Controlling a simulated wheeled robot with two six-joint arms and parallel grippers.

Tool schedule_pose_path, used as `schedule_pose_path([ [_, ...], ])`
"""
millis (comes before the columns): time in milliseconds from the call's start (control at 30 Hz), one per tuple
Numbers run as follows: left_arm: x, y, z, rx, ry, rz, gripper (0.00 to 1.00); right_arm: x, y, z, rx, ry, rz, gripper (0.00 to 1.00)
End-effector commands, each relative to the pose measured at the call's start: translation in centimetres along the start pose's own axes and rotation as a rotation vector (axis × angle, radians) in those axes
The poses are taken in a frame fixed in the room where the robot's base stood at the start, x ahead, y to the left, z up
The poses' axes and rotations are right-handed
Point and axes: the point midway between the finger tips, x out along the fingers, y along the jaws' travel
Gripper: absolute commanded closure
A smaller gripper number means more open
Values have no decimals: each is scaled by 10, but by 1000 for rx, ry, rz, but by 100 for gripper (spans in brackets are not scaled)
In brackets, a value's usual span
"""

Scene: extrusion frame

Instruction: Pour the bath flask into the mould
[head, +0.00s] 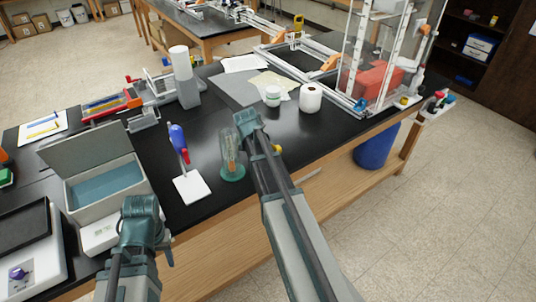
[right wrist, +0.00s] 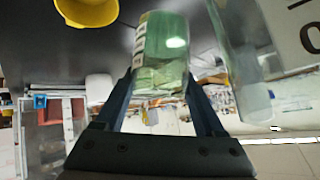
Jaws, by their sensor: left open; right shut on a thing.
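My right gripper (head: 246,120) is over the bench near its front edge. In the right wrist view its fingers (right wrist: 160,88) are shut on a green-tinted clear flask (right wrist: 162,45) with markings down one side. I cannot tell how far the flask is tilted. A yellow rounded cup (right wrist: 88,10), which may be the mould, shows beside it, apart; a small yellow part (head: 277,149) shows beside my right arm in the head view. My left gripper (head: 141,208) is open and empty in front of the grey box.
A clear glass vessel with a green base (head: 232,172) stands left of my right gripper. A blue-and-red tool on a white plate (head: 191,189) and an open grey box (head: 92,172) are further left. A white roll (head: 310,97) and small jar (head: 272,96) stand behind.

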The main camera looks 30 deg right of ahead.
Motion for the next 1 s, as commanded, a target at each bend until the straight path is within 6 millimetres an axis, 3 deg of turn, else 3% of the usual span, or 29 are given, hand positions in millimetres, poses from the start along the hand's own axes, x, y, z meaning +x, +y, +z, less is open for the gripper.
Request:
schedule_pose_path([
  [133, 16, 2, -1, -1, 0, 0, 55, 5, 14, 7, 73, 2, -64, 88],
  [367, 62, 6, -4, -1, 0, 0, 55, 27, 39, 30, 182, 2, -165, 88],
  [433, 49, 5, -3, -1, 0, 0, 55, 15, 39, 18, 215, 1, -196, 88],
  [600, 49, 5, -3, -1, 0, 0, 55, 7, 48, 9, 293, 3, -268, 88],
  [800, 89, 8, -5, -1, 0, 0, 55, 25, 60, 28, 386, 2, -356, 88],
  [1000, 104, 10, -6, -1, 0, 0, 55, 24, 62, 26, 485, 1, -448, 88],
])
